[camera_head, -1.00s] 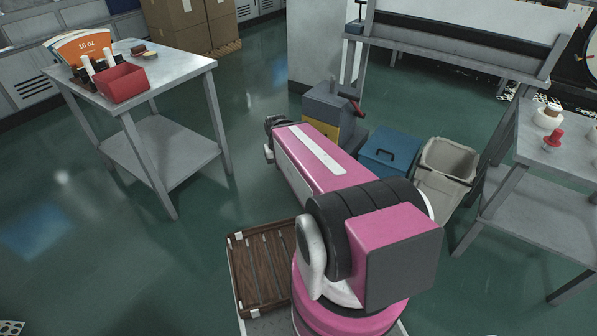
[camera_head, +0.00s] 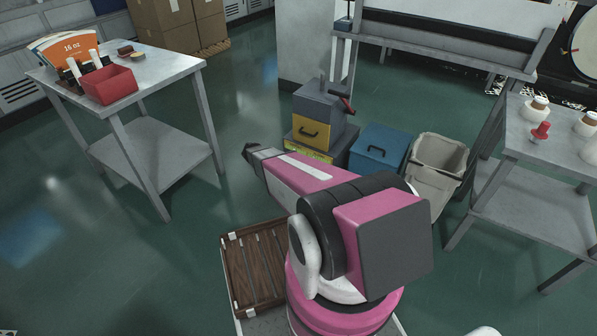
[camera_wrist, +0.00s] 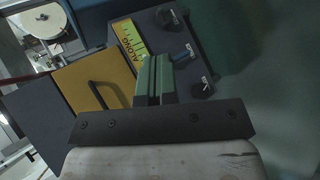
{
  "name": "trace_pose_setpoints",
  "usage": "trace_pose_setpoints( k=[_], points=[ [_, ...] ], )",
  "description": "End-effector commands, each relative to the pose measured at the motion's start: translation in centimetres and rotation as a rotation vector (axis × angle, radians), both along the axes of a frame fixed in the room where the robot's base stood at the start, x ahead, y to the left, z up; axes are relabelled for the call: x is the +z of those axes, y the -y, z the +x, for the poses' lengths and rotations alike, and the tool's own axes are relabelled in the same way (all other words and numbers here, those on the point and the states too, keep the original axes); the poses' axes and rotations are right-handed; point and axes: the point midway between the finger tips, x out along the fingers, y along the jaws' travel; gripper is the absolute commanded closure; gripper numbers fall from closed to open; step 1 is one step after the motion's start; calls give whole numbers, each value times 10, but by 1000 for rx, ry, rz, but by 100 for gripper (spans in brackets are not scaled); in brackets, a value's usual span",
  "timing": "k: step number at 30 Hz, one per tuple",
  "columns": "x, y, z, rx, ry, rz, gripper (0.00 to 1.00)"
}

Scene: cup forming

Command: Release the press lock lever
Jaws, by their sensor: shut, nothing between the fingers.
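A grey box-shaped machine (camera_head: 322,100) with a yellow front (camera_head: 312,131) and black handle stands on the floor beyond my arm. A lever with a dark red grip (camera_head: 346,104) is on its right side; I cannot tell whether this is the press lock lever. My gripper (camera_head: 249,150) is left of the machine in the head view, its fingers small there. In the wrist view the green fingers (camera_wrist: 157,62) are shut together and empty. Behind them show the yellow front (camera_wrist: 97,84) with its black handle, a yellow label (camera_wrist: 131,42) and black knobs.
A blue bin (camera_head: 378,150) and a beige bin (camera_head: 434,165) stand right of the machine. A metal table (camera_head: 150,88) with a red tray (camera_head: 110,85) is at left, another table (camera_head: 516,139) at right. A slatted wooden crate (camera_head: 252,272) is beside my base.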

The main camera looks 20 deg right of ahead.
Motion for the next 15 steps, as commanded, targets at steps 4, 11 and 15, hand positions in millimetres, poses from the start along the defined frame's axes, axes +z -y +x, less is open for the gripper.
trace_pose_setpoints(
  k=[4,11,15],
  points=[
    [-82,9,72,55,15,-259,100],
    [-163,7,129,165,82,-549,100],
    [-185,4,143,207,114,-633,100]
  ],
)
